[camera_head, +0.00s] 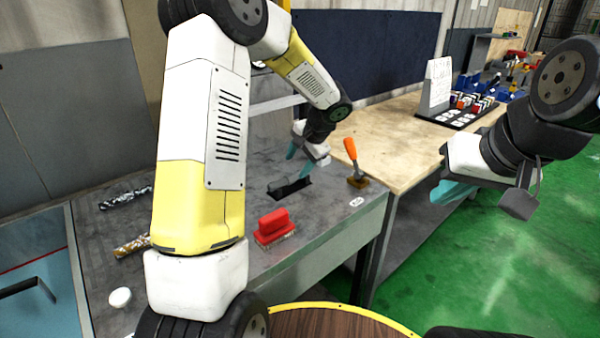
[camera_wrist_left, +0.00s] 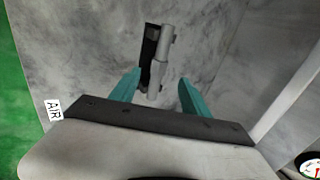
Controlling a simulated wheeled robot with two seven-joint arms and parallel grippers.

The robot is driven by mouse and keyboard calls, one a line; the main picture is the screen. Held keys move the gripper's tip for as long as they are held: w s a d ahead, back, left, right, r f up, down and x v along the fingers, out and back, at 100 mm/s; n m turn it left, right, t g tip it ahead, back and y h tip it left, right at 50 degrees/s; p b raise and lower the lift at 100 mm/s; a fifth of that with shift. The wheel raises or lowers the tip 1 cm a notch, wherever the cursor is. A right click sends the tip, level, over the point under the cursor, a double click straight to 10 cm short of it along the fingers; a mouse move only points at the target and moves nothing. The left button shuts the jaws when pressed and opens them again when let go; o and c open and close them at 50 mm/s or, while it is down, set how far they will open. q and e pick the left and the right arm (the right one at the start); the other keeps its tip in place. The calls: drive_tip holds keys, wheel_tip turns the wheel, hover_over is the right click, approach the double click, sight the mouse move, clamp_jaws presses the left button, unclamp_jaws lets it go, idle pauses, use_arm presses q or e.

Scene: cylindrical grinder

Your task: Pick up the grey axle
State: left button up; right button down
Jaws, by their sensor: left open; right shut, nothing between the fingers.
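My left gripper, also in the left wrist view (camera_wrist_left: 160,92), is open with teal fingers on either side of the axle's near end. I cannot tell how high they are above it. My right gripper (camera_head: 452,190) is shut and empty over the green floor at the right.
A red-handled brush (camera_head: 274,226) and an orange-handled tool (camera_head: 353,165) stand near the slot. A wooden table (camera_head: 400,133) with a parts rack adjoins the work surface.

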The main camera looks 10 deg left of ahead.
sight(291, 176)
use_arm(q)
drive_tip(key=x, duration=0.7)
drive_tip(key=shift+w+f, duration=0.15)
drive_tip(key=shift+f, duration=0.15)
clamp_jaws()
drive_tip(key=shift+r, duration=0.1)
idle(1.0)
